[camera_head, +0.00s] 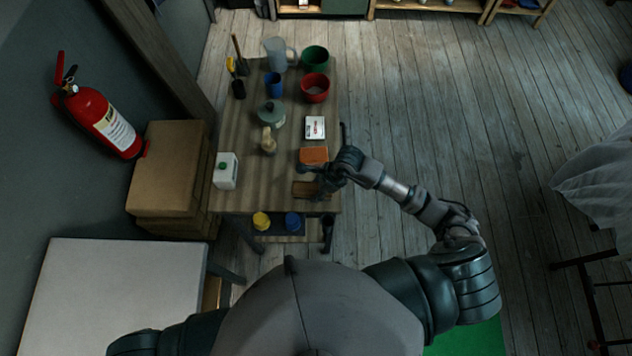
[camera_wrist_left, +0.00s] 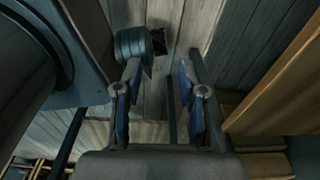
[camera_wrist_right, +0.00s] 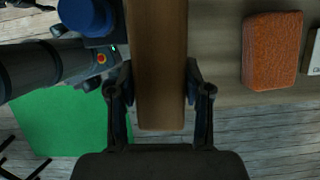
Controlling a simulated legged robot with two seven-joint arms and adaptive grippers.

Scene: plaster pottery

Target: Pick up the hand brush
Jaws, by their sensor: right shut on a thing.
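The hand brush (camera_head: 304,188) has a brown wooden body and lies at the near right part of the wooden table. In the right wrist view its wooden body (camera_wrist_right: 159,60) runs lengthwise between my fingers. My right gripper (camera_wrist_right: 159,85) is shut on the brush, one finger against each side. In the head view my right gripper (camera_head: 325,181) is at the brush's right end, by the table's right edge. Any bristles are hidden. My left gripper (camera_wrist_left: 157,85) is open and empty in the left wrist view; it is out of the head view.
An orange sponge-like block (camera_head: 314,155) and a white box (camera_head: 315,128) lie behind the brush. A white carton (camera_head: 226,170) stands at the table's left. Yellow (camera_head: 261,221) and blue (camera_head: 292,220) containers sit below the near edge. Pots and a jug (camera_head: 278,54) fill the far end.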

